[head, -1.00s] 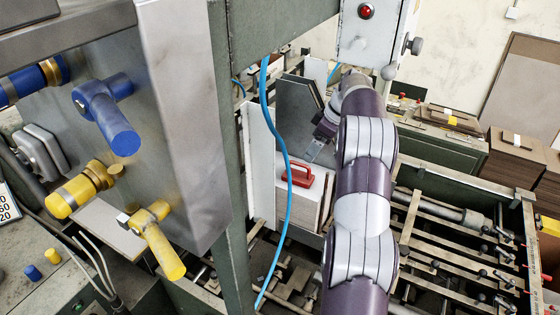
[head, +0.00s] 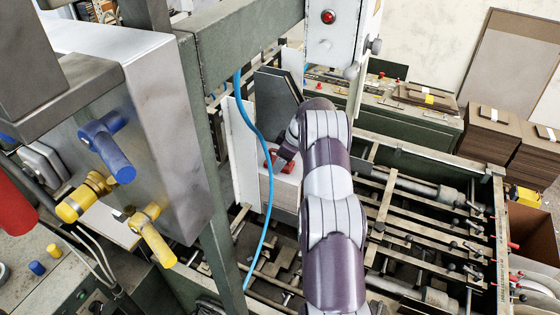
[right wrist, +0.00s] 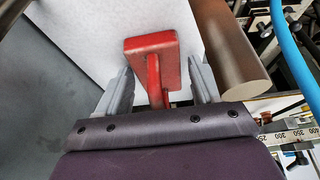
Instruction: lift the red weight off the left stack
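The red weight (head: 288,168) sits on the pale left stack (head: 287,191) and is partly hidden by my right arm in the head view. In the right wrist view the red weight (right wrist: 152,58) shows between the grey fingers over a white top surface. My right gripper (right wrist: 158,74) is open, one finger on each side of the red part, with gaps visible. In the head view the right gripper (head: 282,154) is small and dark at the weight. My left gripper is not in view.
A blue hose (head: 265,190) hangs in front of the stack. A white upright plate (head: 243,155) stands left of it and a dark grey plate (head: 276,105) behind. A green machine post (head: 210,170) and valve box (head: 165,120) stand left. Machine rails (head: 420,225) lie right.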

